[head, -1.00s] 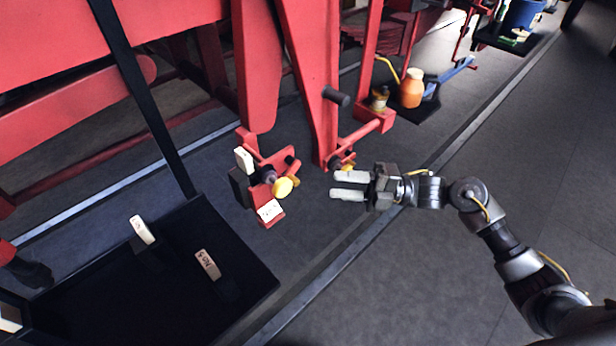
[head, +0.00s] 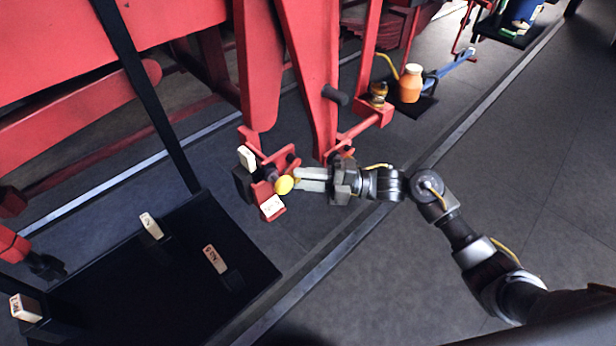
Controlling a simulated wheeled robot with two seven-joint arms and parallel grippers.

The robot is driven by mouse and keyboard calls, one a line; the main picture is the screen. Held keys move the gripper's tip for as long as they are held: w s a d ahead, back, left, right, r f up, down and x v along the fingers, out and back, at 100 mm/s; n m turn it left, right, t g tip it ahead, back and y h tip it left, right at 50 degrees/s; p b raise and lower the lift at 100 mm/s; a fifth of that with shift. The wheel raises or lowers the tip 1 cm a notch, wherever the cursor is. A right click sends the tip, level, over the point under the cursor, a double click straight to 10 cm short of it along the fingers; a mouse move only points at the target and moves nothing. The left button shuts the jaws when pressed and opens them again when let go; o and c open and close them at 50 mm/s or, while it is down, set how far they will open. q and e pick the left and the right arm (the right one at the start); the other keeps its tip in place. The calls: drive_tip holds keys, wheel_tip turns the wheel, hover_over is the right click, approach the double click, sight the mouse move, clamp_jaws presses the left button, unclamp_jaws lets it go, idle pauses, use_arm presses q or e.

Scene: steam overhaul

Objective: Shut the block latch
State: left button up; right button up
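The block assembly is a red bracket (head: 274,161) with a dark block, a cream tag (head: 247,157) at its upper left and a white label (head: 271,206) low on it. A round yellow knob (head: 284,185) sits on its right side. I take this to be the block latch, but cannot tell how far it is shut. My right gripper (head: 303,180) comes in from the right, its pale fingers pointing left. Their tips are at the yellow part just right of the knob and partly hide it. Contact is unclear. My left gripper is not in view.
A black tray (head: 110,300) with cream-tagged pieces lies at lower left, beside a dark upright post (head: 150,100). A red leg (head: 312,80) stands just behind my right gripper. An orange bottle (head: 410,84) stands farther back. The floor at right is clear.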

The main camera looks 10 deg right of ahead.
clamp_jaws()
drive_tip(key=shift+f+b, duration=0.2)
drive_tip(key=shift+b, duration=0.15)
drive_tip(key=shift+s+a+r+m+t+y+b, duration=0.1)
drive_tip(key=shift+r+m+t+y+b, duration=0.15)
drive_tip(key=shift+m+y+b, duration=0.3)
drive_tip(key=shift+s+a+r+m+t+y+b, duration=0.1)
drive_tip(key=shift+m+t+y+b, duration=0.2)
drive_tip(key=shift+m+b, duration=0.3)
drive_tip(key=shift+o, duration=1.9)
unclamp_jaws()
